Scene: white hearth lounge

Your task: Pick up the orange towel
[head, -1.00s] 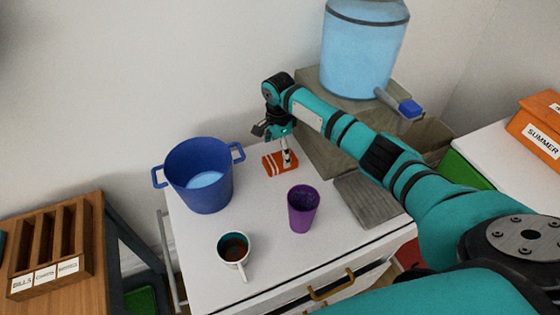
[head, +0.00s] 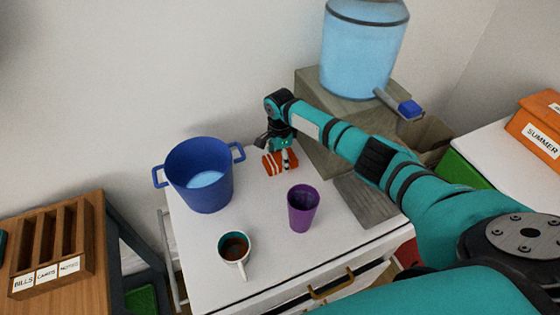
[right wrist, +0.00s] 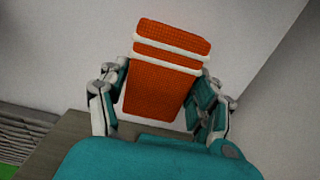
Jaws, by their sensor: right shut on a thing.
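The orange towel (head: 272,164), with white stripes, is at the back of the white table in the head view, right of the blue pot. My right gripper (head: 286,156) comes down on it from above and is shut on it. In the right wrist view the towel (right wrist: 163,88) stands out between the two fingers, its striped end away from the palm. I cannot tell whether it is clear of the tabletop. My left gripper is not in view.
The blue pot (head: 200,178) stands left of the towel. A purple cup (head: 302,208) and a mug of brown liquid (head: 233,250) stand nearer the front. A large water dispenser (head: 365,50) on a grey block (head: 325,125) is close on the right.

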